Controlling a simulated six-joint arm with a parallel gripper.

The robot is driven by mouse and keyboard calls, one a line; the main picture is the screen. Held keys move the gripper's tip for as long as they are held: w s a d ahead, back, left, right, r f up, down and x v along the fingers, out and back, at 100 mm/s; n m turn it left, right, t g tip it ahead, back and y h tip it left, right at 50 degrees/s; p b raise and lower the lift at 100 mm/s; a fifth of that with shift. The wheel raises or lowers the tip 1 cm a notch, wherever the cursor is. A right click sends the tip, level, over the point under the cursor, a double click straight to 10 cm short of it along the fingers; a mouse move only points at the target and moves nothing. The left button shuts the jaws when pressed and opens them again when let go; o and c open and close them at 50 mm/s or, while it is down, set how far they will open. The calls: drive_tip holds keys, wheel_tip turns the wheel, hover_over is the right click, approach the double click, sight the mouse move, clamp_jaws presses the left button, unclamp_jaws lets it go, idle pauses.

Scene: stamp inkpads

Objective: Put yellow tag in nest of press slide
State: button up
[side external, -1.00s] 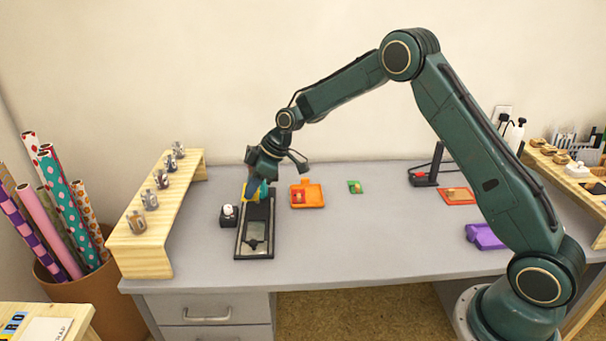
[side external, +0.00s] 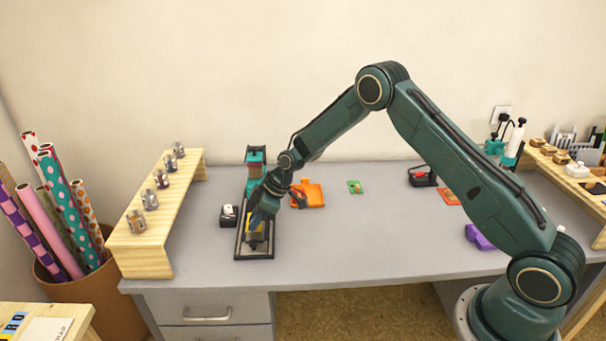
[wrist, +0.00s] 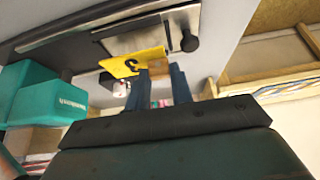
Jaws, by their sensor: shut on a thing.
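The yellow tag (wrist: 135,64), marked with a dark numeral, is in the fingers of my gripper (wrist: 165,72) in the wrist view. In the side view, my gripper (side external: 255,220) points down over the front half of the press slide, and the tag is mostly hidden. The press slide has a silver plate (wrist: 95,32) and a dark knob (wrist: 190,43). The tag overlaps the plate in the wrist view; I cannot tell whether they touch. The nest is not clearly visible. The teal press (side external: 256,172) stands at the far end of the black base (side external: 239,243).
A small black block with a white top (side external: 229,215) stands just left of the base. A wooden shelf (side external: 150,250) edges the left.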

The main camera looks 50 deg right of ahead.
drive_tip(key=shift+f, duration=1.5)
drive_tip(key=o, duration=0.5)
drive_tip(key=shift+f, duration=0.1)
drive_tip(key=shift+v, duration=6.15)
